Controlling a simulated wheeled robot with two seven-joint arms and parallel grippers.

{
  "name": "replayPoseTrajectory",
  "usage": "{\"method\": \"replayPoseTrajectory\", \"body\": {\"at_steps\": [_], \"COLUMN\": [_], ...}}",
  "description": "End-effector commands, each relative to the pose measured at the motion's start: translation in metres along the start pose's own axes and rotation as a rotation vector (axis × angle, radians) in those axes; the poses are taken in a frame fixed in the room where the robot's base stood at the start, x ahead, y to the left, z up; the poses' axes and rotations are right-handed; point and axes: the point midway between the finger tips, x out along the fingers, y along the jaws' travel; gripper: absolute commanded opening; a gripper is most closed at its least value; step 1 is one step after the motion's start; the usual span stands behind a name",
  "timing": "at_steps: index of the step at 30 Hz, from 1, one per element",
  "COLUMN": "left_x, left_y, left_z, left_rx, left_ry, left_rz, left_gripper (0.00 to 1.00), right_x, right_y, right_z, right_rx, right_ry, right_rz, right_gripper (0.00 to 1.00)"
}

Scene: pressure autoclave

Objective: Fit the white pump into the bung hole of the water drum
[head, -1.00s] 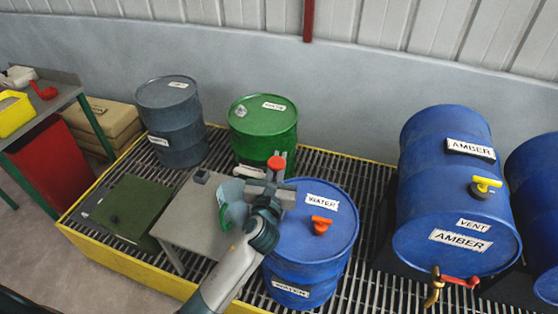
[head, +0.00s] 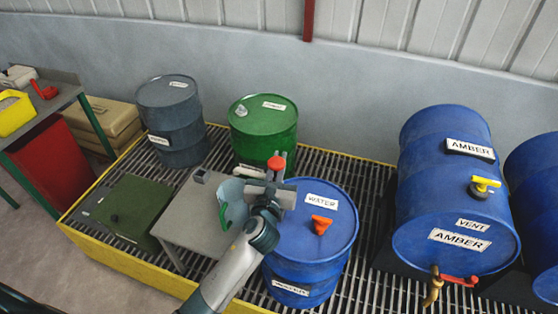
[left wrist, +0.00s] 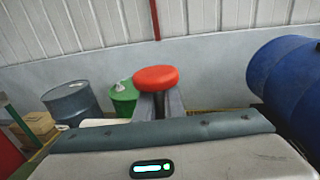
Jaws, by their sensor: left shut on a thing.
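The blue water drum (head: 312,262) stands upright below and to the right of the gripper. Its top carries a WATER label and an orange-red fitting (head: 321,225). I cannot make out the bung hole. My right gripper is not in view.
A small grey table (head: 190,225) with a clear, green-handled jug (head: 232,205) is left of the water drum. A green drum (head: 264,130) and grey drum (head: 172,120) stand behind. A large blue AMBER drum (head: 440,150) lies on the right. Grating (head: 350,180) lies between.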

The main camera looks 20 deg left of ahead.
Motion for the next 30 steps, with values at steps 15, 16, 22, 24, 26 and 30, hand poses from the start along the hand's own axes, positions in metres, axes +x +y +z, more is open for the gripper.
{"method": "replayPoseTrajectory", "body": {"at_steps": [15, 16, 22, 24, 26, 30], "left_x": [0.0002, 0.0002, 0.0002, 0.0002, 0.0002, 0.0002], "left_y": [0.0, 0.0, -0.0001, -0.0001, -0.0001, -0.0001], "left_z": [0.0013, 0.0012, 0.001, 0.0011, 0.0011, 0.0012], "left_rx": [0.0, 0.0, 0.0, 0.0, 0.0, 0.0], "left_ry": [-0.001, -0.001, -0.002, -0.002, -0.002, -0.002], "left_rz": [0.0, 0.0, 0.0, 0.0, 0.0, 0.0], "left_gripper": [0.0, 0.0, 0.0, 0.0, 0.0, 0.0], "right_x": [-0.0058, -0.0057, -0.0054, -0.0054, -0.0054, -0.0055], "right_y": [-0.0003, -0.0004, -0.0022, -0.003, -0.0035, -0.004], "right_z": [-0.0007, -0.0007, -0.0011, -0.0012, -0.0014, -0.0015], "right_rx": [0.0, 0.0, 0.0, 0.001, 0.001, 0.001], "right_ry": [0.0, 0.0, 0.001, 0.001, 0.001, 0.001], "right_rz": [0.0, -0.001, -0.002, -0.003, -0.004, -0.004], "right_gripper": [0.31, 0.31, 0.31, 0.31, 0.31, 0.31]}}
